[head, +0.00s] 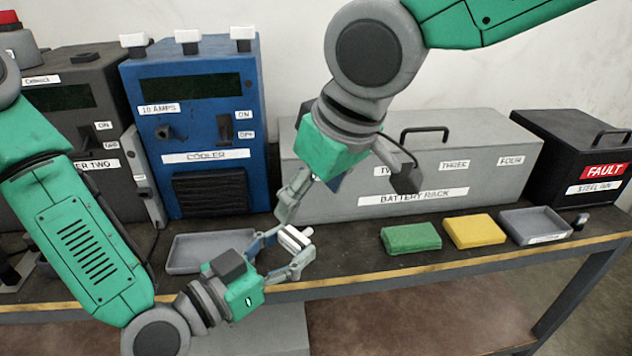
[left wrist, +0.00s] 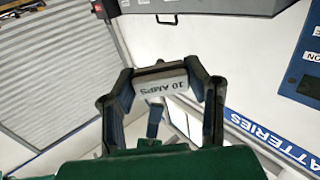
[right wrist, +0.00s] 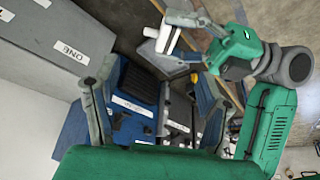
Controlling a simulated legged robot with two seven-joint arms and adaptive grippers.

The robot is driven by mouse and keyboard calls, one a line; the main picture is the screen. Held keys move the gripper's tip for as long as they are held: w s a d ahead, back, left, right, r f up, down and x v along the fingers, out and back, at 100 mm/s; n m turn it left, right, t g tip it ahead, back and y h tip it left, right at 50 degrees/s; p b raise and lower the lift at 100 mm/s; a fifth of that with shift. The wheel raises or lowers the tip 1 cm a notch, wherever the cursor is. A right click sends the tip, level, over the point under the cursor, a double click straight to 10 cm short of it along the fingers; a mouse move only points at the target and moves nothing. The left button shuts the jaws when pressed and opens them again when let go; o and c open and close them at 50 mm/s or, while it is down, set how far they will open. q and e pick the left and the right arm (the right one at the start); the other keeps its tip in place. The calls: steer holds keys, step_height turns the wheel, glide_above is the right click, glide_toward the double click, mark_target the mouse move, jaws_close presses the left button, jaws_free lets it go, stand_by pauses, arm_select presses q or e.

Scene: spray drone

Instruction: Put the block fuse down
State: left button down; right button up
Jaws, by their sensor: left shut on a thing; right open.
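The block fuse (head: 294,238) is a small white block; its "10 AMPS" label reads in the left wrist view (left wrist: 162,88). My left gripper (head: 288,252) is shut on it and holds it near the table's front edge, right of a grey tray (head: 190,258). The fuse and left gripper also show at the top of the right wrist view (right wrist: 166,38). My right gripper (head: 290,195) is open and empty, just above and behind the fuse. In the right wrist view its fingers (right wrist: 155,110) stand wide apart. Its far finger is partly hidden in the head view.
A blue "COOLER" unit (head: 205,185) and a grey battery rack (head: 340,185) stand along the back. Green (head: 410,238) and yellow (head: 474,231) pads, another grey tray (head: 536,226) and a black "FAULT" box (head: 570,165) are to the right. The table between fuse and green pad is clear.

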mark_target(296, 231)
steer(key=x, duration=0.9)
steer(key=shift+w+a+f, duration=0.1)
steer(key=shift+a+f, duration=0.05)
steer(key=shift+f, duration=0.2)
steer(key=c, duration=1.2)
arm_select(q)
steer(key=c, duration=0.8)
jaws_free()
